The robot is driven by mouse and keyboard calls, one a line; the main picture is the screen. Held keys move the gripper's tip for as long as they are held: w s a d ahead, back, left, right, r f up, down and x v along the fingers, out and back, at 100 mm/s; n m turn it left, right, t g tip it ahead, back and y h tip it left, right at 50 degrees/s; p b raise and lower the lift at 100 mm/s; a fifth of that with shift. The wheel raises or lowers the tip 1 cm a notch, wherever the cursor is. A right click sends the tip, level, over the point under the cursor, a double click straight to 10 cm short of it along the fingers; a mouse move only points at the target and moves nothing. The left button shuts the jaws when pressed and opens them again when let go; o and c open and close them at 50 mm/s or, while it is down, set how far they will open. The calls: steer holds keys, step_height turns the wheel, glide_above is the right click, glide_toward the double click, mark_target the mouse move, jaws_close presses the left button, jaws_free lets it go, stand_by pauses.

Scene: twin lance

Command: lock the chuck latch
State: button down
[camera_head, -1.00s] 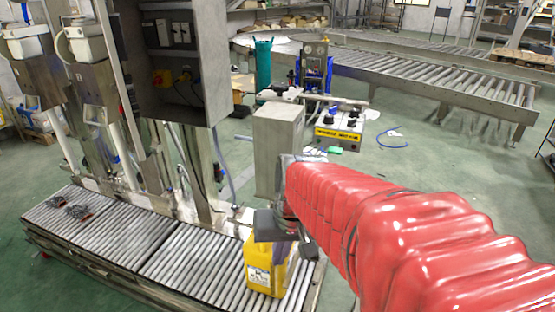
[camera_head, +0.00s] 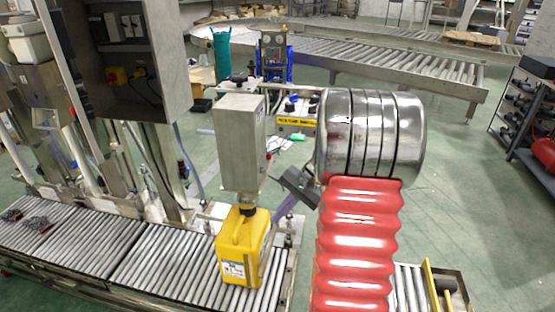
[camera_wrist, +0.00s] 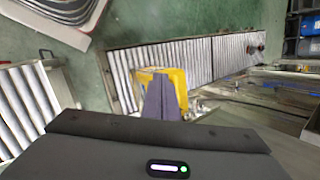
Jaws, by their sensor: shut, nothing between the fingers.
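I cannot pick out the chuck latch in either view. A yellow canister (camera_head: 243,252) with a dark neck stands upright on the roller conveyor (camera_head: 170,262), beneath a grey box (camera_head: 241,145).
A control box with a yellow label (camera_head: 296,122) stands behind my arm. A dark electrical cabinet (camera_head: 130,60) rises at the left. Another roller conveyor (camera_head: 390,66) crosses the back. Green floor (camera_head: 455,190) is open at the right.

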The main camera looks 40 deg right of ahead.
mark_target(268, 162)
steer(key=w+d+f+m+t+y, duration=0.1)
steer(key=w+d+f+m+t, duration=0.15)
steer(key=d, duration=0.55)
steer(key=w+d+f+m+t, duration=0.2)
steer(key=w+d+m+t, duration=0.15)
steer(key=d, duration=0.45)
steer(key=w+d+r+t, duration=0.4)
steer(key=d+r+t, duration=0.1)
steer(key=d+r, duration=0.2)
steer(key=shift+d+m+h, duration=0.3)
steer(key=shift+d+m, duration=0.1)
steer(key=shift+d, duration=0.25)
steer(key=shift+f, duration=0.1)
steer(key=w+a, duration=0.7)
steer(key=w, duration=0.2)
